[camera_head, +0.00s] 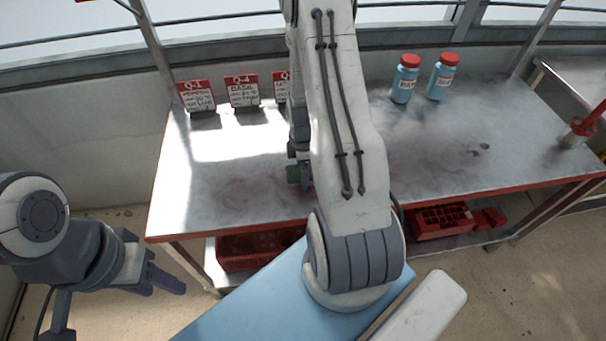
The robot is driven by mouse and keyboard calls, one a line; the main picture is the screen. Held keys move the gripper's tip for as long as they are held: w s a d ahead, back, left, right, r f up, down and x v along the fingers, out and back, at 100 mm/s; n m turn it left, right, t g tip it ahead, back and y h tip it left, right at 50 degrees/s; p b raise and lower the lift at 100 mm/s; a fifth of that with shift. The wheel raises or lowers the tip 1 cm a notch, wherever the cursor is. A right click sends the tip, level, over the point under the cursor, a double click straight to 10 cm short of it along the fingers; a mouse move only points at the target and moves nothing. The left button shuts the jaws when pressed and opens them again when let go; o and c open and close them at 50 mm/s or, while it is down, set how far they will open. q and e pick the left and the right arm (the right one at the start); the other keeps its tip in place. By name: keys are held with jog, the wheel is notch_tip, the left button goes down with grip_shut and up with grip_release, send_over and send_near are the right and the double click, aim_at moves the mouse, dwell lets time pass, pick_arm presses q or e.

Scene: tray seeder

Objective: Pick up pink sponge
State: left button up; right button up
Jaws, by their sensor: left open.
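I see no pink sponge in this view; my large white arm covers the middle of the table. My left gripper (165,280) is open and empty, in front of the table's front left corner and lower than its top. My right gripper (303,165) shows only in part behind my own arm, over the middle of the table. A small dark green thing (293,174) shows at its fingers. I cannot tell whether it is held.
The grey metal table (225,190) has a red edge and a clear left part. Sign cards (196,96) stand at its back left. Two blue bottles with red caps (404,80) (442,77) stand at the back right. Red crates (250,252) (440,220) sit on the shelf below.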

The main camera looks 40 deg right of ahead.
jog(key=c, duration=0.7)
jog(key=shift+c, duration=0.2)
jog(key=shift+r, duration=0.1)
jog(key=shift+r, duration=0.55)
notch_tip(320, 180, up, 3)
jog(key=shift+w+f, duration=0.1)
jog(key=s+d+r+b, duration=0.1)
jog(key=s+d+r, duration=0.4)
jog(key=s, duration=0.5)
jog(key=shift+s+d+r, duration=0.2)
jog(key=shift+s+r, duration=0.05)
jog(key=shift+r, duration=0.7)
